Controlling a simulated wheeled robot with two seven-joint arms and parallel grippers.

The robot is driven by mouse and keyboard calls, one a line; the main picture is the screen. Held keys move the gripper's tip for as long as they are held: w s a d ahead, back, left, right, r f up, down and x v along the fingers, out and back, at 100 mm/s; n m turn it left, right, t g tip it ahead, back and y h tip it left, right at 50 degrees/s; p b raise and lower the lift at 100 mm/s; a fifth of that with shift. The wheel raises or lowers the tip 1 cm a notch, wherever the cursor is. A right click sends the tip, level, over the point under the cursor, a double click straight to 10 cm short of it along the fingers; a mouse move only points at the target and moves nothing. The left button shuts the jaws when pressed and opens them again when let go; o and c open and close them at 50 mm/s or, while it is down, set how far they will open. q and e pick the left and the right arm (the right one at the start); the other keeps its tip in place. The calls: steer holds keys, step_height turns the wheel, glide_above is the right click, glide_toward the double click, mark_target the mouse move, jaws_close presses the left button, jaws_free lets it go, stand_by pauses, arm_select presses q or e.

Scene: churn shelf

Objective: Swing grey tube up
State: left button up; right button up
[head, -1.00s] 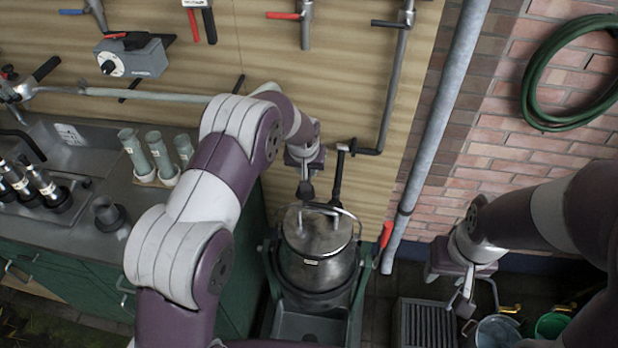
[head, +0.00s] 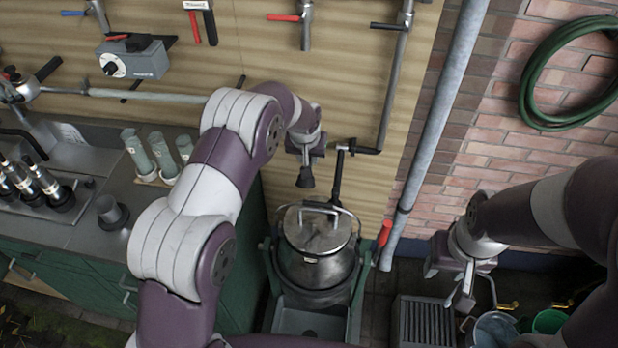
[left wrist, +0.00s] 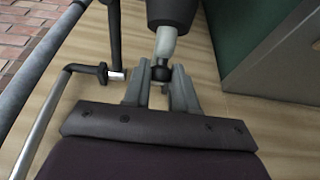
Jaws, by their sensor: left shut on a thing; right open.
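My left gripper (head: 305,162) is above the lidded metal churn (head: 315,268), clear of it. It is shut on the grey tube (head: 306,178), which hangs below the fingers as a short, dark flared end. In the left wrist view, the two fingers (left wrist: 162,90) close around a small dark ball-like part. From there, a pale grey neck (left wrist: 165,45) leads to a wide dark grey cylinder, cut off by the top edge. My right gripper (head: 460,290) is open and empty at the lower right, beside the brick wall.
A wooden wall panel with a dark bracket (head: 338,175) and a bent pipe (head: 393,90) is close behind my left gripper. A tall downpipe (head: 440,120) separates the arms.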

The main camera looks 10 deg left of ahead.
arm_select(q)
steer(key=shift+w+r, duration=0.1)
steer(key=shift+r, duration=0.05)
steer(key=shift+w+r+p, duration=0.65)
steer(key=shift+w+r, duration=0.2)
steer(key=shift+r, duration=0.25)
steer(key=shift+w, duration=0.1)
steer(key=shift+w+r, duration=0.1)
steer(key=shift+r, duration=0.05)
steer(key=shift+w+r+p, duration=0.5)
steer(key=shift+w+r, duration=0.3)
steer(key=shift+w, duration=0.05)
steer(key=shift+w+r, duration=0.15)
steer(key=shift+w, duration=0.2)
steer(key=shift+w+r+p, duration=0.35)
steer(key=shift+w+r, duration=0.05)
steer(key=shift+w, duration=0.35)
steer(key=shift+w+r+p, duration=0.35)
steer(key=shift+w+r, duration=0.05)
steer(key=shift+w, duration=0.3)
